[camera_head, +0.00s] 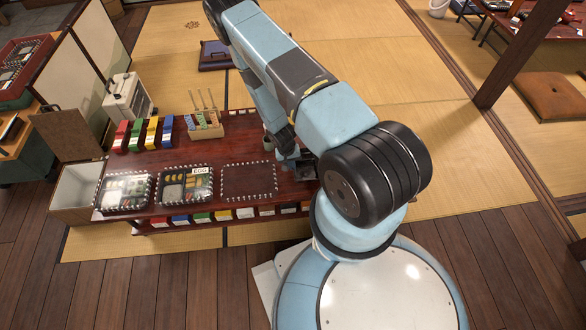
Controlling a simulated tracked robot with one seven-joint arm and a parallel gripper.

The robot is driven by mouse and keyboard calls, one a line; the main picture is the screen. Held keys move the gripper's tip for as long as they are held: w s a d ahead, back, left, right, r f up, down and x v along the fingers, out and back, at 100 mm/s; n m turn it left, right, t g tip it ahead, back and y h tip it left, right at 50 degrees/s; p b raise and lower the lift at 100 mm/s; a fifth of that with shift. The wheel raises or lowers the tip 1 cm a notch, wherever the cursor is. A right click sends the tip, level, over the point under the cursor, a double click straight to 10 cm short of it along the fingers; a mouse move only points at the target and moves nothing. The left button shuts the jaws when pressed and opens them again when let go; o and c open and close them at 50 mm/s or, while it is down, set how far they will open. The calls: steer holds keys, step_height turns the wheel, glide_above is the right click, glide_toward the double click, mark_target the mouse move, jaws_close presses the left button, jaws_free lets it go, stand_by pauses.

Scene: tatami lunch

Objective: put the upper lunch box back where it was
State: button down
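Two filled lunch boxes sit side by side on the dark red low table (225,150): a left one (123,208) and a middle one (184,205) with a white "EGG" label. To their right is an empty, dotted-edged rectangle (249,181) on the table. I cannot tell which box the task calls the upper one, or whether either is stacked. My gripper (289,158) is near the table's right end, right of the empty rectangle. My arm largely hides it, so its fingers and anything between them are unclear.
Red, green, yellow and blue holders (152,133) and a wooden box with sticks (206,131) stand along the table's back. An open pale bin (76,189) is at the left end. Coloured tags line the front edge. A wooden post (520,55) stands at right.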

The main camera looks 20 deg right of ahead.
steer(key=shift+w+d+f, duration=0.1)
steer(key=shift+d+f, duration=0.05)
steer(key=shift+f, duration=0.75)
steer(key=shift+d+f, duration=0.1)
steer(key=shift+f, duration=0.9)
steer(key=c, duration=1.4)
jaws_free()
steer(key=shift+o, duration=0.2)
